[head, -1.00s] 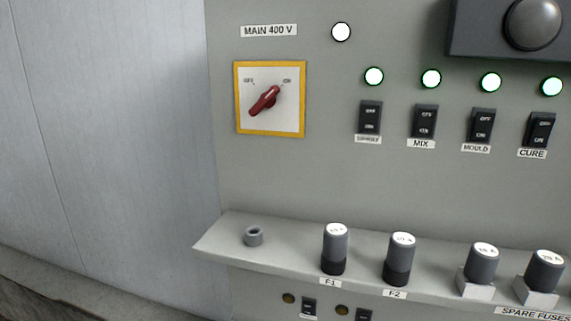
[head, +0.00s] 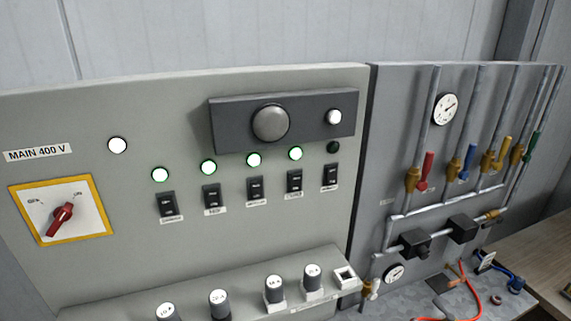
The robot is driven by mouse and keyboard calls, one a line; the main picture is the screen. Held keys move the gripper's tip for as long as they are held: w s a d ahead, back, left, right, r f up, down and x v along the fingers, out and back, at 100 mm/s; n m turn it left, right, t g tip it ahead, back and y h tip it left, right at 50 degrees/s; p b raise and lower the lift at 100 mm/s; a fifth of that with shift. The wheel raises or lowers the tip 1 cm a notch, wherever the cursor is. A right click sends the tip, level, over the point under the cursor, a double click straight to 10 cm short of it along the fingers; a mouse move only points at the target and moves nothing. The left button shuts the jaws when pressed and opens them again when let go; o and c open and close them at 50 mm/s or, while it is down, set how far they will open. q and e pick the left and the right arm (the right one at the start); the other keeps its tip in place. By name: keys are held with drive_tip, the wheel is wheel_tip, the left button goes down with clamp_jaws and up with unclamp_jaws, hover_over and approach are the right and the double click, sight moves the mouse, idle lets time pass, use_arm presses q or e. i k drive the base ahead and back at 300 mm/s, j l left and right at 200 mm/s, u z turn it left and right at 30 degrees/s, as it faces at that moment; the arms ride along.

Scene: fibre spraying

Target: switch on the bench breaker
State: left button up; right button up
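A row of black rocker breakers runs across the grey panel. The one at the row's right end (head: 330,177) has a dark, unlit lamp (head: 333,147) above it; its label is too small to read. The other breakers, such as the leftmost breaker (head: 168,205), each have a lit green lamp above. The main switch (head: 62,217) is a red rotary handle on a yellow-framed plate, its handle slanted up towards ON. A white lamp (head: 117,145) near it is lit. Neither gripper is in view.
A dark box with a big grey knob (head: 270,123) juts out above the breakers. A ledge with several fuses (head: 275,290) sticks out below. On the right is a pipe panel (head: 400,150) with coloured valves and a gauge (head: 446,109), above a bench with hoses.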

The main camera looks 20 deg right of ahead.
sight(331, 170)
drive_tip(key=z, duration=1.15)
